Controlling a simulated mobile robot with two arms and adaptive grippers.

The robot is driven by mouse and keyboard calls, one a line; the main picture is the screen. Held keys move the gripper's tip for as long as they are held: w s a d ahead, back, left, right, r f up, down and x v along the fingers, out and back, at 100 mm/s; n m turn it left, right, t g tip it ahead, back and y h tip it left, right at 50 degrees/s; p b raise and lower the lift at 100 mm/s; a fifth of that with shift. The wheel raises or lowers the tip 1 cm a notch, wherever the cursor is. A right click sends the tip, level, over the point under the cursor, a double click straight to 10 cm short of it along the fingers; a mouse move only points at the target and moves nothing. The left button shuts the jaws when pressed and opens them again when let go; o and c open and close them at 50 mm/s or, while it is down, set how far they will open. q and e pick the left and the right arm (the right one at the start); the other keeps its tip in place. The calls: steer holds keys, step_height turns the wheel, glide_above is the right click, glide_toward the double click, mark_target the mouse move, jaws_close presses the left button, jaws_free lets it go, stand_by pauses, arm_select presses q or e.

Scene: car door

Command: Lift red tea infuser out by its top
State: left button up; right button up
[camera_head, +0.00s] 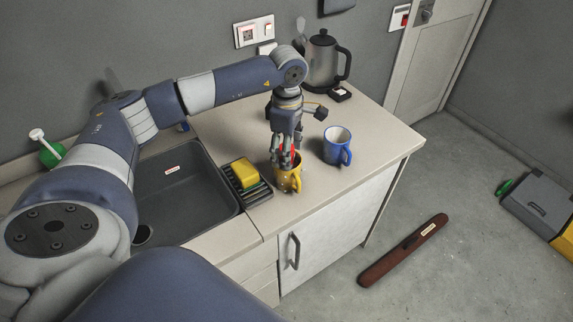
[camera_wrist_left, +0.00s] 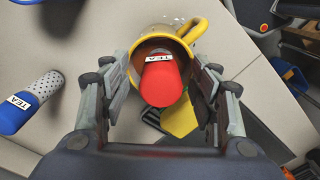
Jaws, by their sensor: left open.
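The red tea infuser (camera_wrist_left: 161,82) stands in the yellow mug (camera_wrist_left: 185,28), its red top pointing up toward the left wrist camera; a white TEA label shows on it. In the head view a sliver of the red infuser (camera_head: 293,155) shows at my fingers, above the yellow mug (camera_head: 289,181) on the counter. My left gripper (camera_wrist_left: 165,82) is open, one finger on each side of the red top, with gaps to both. In the head view my left gripper (camera_head: 286,156) points down over the mug and hides part of the infuser. My right gripper is not in view.
A blue tea infuser (camera_wrist_left: 32,102) shows left of the left finger in the wrist view. The blue mug (camera_head: 337,147) stands right of the yellow one. A yellow sponge (camera_head: 244,173) on a dark rack and the sink (camera_head: 180,195) are left. A kettle (camera_head: 322,65) stands behind.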

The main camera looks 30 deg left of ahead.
arm_select(q)
steer(key=c, duration=1.3)
jaws_close()
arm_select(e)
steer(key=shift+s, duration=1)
